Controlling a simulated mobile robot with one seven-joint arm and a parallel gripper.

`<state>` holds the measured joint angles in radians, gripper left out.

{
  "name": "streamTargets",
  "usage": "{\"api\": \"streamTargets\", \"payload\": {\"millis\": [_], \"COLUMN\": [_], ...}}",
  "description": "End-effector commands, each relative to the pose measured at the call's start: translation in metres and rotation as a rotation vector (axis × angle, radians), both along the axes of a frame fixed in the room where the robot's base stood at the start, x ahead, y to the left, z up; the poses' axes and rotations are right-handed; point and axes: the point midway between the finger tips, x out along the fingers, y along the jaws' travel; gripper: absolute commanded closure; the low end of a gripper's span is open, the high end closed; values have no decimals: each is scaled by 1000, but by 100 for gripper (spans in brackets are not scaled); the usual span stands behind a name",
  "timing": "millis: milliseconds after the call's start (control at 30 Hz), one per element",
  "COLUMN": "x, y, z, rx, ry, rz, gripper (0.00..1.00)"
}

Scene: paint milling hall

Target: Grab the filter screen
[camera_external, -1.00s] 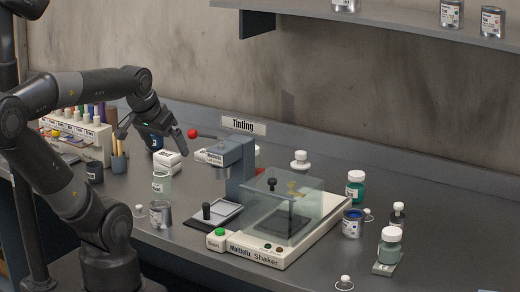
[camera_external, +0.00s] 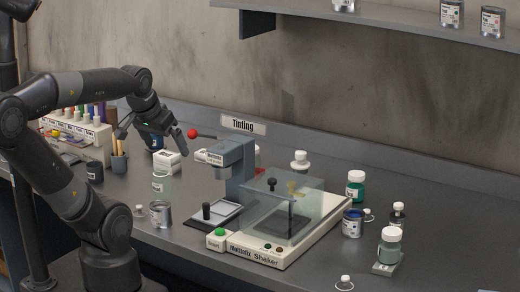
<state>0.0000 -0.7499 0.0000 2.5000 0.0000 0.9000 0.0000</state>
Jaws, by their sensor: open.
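A flat pale-framed grey panel (camera_external: 229,210) lies on the bench below the head of the grey dispenser. It may be the filter screen, but it is too small to be sure. A black upright knob (camera_external: 206,211) stands at its left edge. My gripper (camera_external: 152,144) is open, with its fingers spread and nothing visible between them. It hangs above the back left of the bench, up and left of the panel and apart from it. Its fingers partly cover a dark blue container (camera_external: 154,141) behind.
A shaker (camera_external: 262,259) with a clear cover stands right of the panel. Bottles and a blue paint can (camera_external: 352,224) stand at right.

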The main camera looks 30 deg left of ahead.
Motion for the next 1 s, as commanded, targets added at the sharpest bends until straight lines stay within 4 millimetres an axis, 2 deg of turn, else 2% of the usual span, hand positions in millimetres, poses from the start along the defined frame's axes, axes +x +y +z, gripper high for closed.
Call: {"api": "streamTargets", "payload": {"millis": [267,700,900,1000], "x": [0,0,0,7], "y": [0,0,0,-3], "z": [0,0,0,4], "rx": [0,0,0,-4], "ry": [0,0,0,3], "rz": [0,0,0,-5], "gripper": [1,35,35,35]}}
